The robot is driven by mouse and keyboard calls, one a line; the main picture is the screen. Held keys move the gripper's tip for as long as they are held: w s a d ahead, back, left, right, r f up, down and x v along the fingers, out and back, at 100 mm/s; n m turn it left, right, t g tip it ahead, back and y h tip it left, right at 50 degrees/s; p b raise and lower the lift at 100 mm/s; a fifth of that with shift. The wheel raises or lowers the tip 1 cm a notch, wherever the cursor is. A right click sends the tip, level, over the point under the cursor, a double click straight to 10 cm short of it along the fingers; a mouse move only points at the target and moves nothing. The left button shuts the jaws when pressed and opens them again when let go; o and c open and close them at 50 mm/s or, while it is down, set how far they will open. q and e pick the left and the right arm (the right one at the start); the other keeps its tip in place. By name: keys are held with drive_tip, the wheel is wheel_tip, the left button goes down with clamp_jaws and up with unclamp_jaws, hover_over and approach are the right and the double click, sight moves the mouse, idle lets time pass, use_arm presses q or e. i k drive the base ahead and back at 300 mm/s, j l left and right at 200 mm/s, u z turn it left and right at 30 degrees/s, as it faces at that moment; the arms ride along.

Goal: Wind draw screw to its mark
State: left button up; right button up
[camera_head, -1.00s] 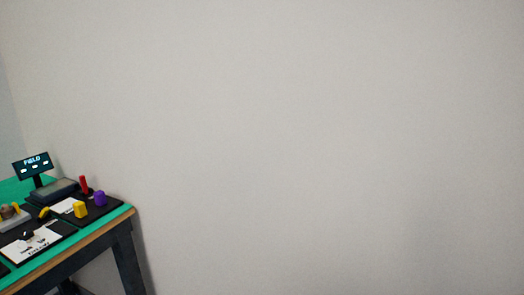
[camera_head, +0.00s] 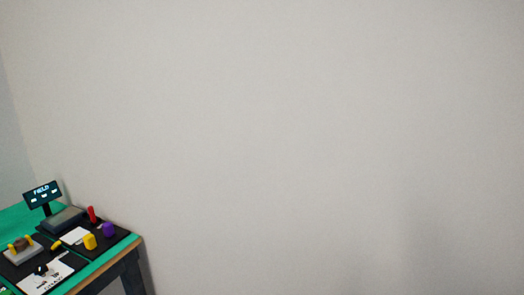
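Neither of my grippers is in view. I cannot make out a draw screw or its mark for certain at this distance. On the table at the lower left stands a grey block device with a brown knob (camera_head: 23,244) and yellow parts on either side of it. A white sheet with dark print (camera_head: 46,275) lies in front of it, with a small black-and-white piece on its upper edge.
A green-topped table (camera_head: 112,257) fills the lower left corner. A bare wall (camera_head: 300,130) fills the rest.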

sight(40, 270)
drive_tip(key=u, duration=1.5)
drive_tip(key=i+l+z, duration=0.1)
drive_tip(key=z, duration=0.2)
